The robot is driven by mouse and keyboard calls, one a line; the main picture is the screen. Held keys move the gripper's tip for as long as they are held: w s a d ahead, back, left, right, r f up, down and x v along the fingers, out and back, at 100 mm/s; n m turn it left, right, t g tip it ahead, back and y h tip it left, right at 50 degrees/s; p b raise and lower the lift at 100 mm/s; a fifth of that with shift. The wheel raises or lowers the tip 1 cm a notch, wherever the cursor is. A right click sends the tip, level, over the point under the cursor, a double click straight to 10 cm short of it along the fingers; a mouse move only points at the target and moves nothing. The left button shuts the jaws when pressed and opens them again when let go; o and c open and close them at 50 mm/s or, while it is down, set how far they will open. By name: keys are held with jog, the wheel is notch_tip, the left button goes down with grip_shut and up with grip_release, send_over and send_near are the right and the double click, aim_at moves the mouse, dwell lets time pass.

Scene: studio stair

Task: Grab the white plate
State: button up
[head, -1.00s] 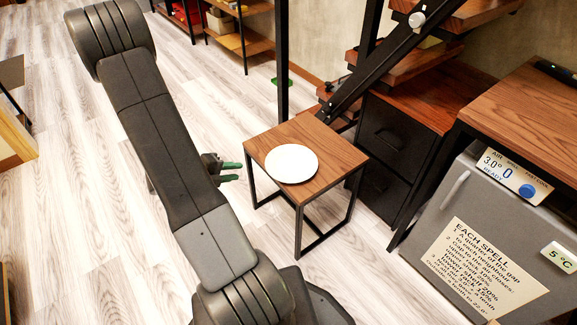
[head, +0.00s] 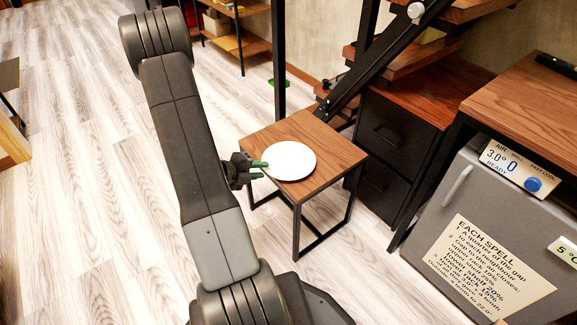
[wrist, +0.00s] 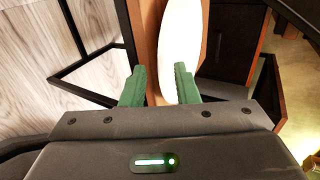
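The white plate (head: 290,161) lies flat on a small square wooden side table (head: 325,172) with black metal legs. My gripper (head: 261,169) has green fingers and is at the table's left side, with its fingertips close to the plate's left edge. In the wrist view the plate (wrist: 179,40) appears as a narrow white shape ahead, and its near end shows between the two fingers (wrist: 160,84). The fingers are apart. I cannot tell whether either finger touches the plate.
A black drawer cabinet (head: 393,135) stands close behind the table on the right, under an open stair with a dark slanted rail (head: 378,62). A grey appliance (head: 480,225) with a note stands at the right. The pale wood floor (head: 75,180) at the left is clear.

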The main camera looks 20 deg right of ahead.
jog(key=shift+x, duration=1)
grip_shut()
